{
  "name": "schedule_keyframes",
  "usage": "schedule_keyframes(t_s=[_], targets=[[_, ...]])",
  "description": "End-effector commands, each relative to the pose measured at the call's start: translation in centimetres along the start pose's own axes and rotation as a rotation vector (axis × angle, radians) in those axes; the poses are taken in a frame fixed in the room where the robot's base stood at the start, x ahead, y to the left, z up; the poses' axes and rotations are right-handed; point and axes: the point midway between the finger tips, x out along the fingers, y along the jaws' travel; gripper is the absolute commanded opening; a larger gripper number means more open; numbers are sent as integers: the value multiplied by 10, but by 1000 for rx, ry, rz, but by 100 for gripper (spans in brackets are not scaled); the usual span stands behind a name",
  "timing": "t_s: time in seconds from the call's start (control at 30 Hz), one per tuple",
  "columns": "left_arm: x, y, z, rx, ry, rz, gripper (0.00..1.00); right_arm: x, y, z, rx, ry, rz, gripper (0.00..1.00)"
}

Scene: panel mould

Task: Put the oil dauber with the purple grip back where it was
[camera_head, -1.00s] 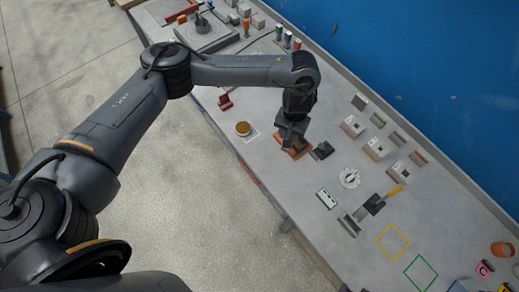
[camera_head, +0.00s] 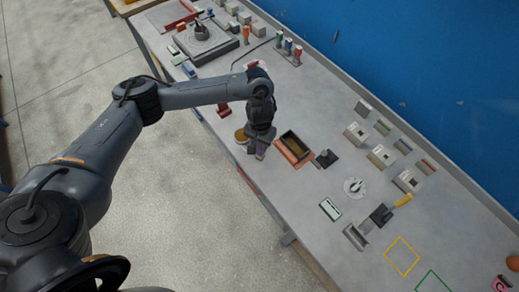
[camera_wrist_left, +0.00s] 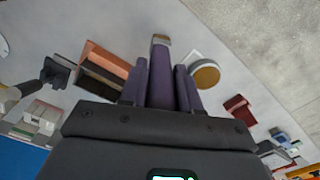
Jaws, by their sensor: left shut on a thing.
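My left gripper (camera_head: 258,150) is shut on the oil dauber. In the left wrist view the dauber's purple grip (camera_wrist_left: 160,82) stands between the two fingers, with its tan-grey head (camera_wrist_left: 161,40) beyond the fingertips. The gripper is above the bench between the orange-brown rectangular tray (camera_head: 281,149) and the round tan-topped pot (camera_head: 240,135). In the left wrist view the tray (camera_wrist_left: 116,63) is left of the dauber and the pot (camera_wrist_left: 206,75) is right of it. The dauber's head does not show clearly in the head view. My right gripper is not in view.
A red stand (camera_head: 223,108) is beyond the pot. A dark block (camera_head: 326,158) sits beside the tray. A trowel with a yellow handle (camera_head: 402,200) and a yellow outlined square (camera_head: 402,256) lie farther right. Several grey blocks line the back by the blue wall (camera_head: 430,75).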

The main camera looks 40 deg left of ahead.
Motion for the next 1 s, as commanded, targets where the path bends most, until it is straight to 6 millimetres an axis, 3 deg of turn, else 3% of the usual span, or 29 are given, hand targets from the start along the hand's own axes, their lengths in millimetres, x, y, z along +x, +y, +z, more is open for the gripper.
schedule_keyframes(t_s=[0.17,0.5,0.87,0.9,1.0], targets=[[7,-2,1,1,-1,0,1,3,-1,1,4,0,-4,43],[41,-2,0,0,0,0,1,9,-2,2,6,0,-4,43],[43,-2,0,1,-1,0,1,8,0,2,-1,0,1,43],[44,-2,0,1,-1,0,33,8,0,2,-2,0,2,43],[44,-2,0,1,-1,0,48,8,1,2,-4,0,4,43]])
